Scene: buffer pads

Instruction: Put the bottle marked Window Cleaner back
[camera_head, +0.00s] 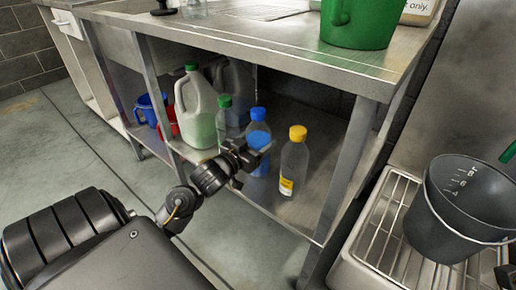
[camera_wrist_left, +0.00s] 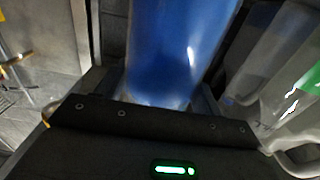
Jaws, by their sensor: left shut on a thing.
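A clear bottle of blue liquid with a blue cap (camera_head: 258,137) is upright inside the open lower compartment of the steel bench. My left gripper (camera_head: 256,160) is shut on it, reaching in from the front left. In the left wrist view the blue bottle (camera_wrist_left: 178,45) fills the space between the jaws. I cannot read a Window Cleaner mark on it, and I cannot tell whether its base touches the shelf. My right gripper is not in view.
A yellow-capped bottle (camera_head: 294,165) stands just right of the blue one. A green-capped bottle (camera_head: 224,118) and a white jug (camera_head: 196,112) stand left. Blue and red mugs (camera_head: 152,108) are further left. The bench top edge (camera_head: 250,58) overhangs. A grey bucket (camera_head: 468,205) is at right.

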